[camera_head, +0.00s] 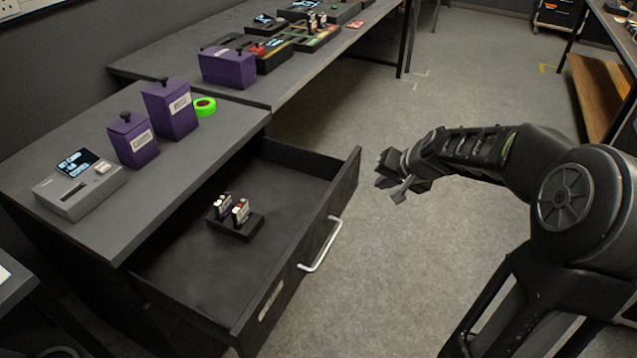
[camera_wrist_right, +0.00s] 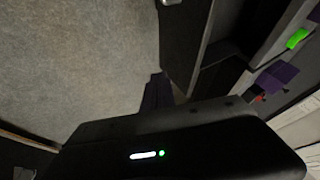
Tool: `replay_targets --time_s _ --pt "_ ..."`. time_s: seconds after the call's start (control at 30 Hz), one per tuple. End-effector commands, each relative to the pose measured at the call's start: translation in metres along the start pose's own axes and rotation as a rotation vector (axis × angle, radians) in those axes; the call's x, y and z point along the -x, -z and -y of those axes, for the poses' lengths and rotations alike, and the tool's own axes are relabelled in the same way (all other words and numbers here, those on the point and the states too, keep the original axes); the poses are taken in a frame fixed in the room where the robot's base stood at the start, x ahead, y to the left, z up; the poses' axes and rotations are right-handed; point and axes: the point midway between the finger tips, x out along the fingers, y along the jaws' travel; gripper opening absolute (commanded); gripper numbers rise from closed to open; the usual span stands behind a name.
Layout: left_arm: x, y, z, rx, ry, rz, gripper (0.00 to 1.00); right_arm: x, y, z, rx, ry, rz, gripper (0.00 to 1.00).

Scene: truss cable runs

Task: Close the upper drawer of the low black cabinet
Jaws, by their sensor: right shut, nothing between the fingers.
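The low black cabinet (camera_head: 75,232) stands at the left in the head view. Its upper drawer (camera_head: 268,290) is pulled far out, with a silver bar handle (camera_head: 321,246) on its front. Inside the drawer lies a small black holder (camera_head: 236,226) with small white-topped pieces. My right gripper (camera_head: 384,182) is to the right of the drawer front, apart from it and from the handle. It is shut and empty. In the right wrist view the drawer front (camera_wrist_right: 188,40) shows as a dark panel near the top middle. My left gripper is not in view.
On the cabinet top stand two purple boxes (camera_head: 169,109) (camera_head: 133,140), a grey device (camera_head: 80,188) and a green tape roll (camera_head: 205,106). A long table (camera_head: 290,85) with trays runs behind. The floor (camera_head: 380,290) right of the drawer is clear.

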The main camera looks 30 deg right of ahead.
Motion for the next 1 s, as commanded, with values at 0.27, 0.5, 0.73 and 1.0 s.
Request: replay_targets --time_s 0.27,0.5,0.73,1.0 --pt "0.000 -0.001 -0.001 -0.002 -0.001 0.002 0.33 -0.001 -0.007 0.000 0.003 0.000 0.025 0.00" --pt "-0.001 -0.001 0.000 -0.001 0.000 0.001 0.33 -0.006 -0.007 0.000 0.004 0.000 0.025 0.00" --pt "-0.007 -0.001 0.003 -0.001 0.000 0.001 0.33 -0.034 -0.009 -0.001 0.004 -0.001 0.027 0.00" --pt "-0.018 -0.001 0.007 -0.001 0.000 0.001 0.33 -0.088 -0.011 -0.001 0.003 -0.001 0.027 0.00"
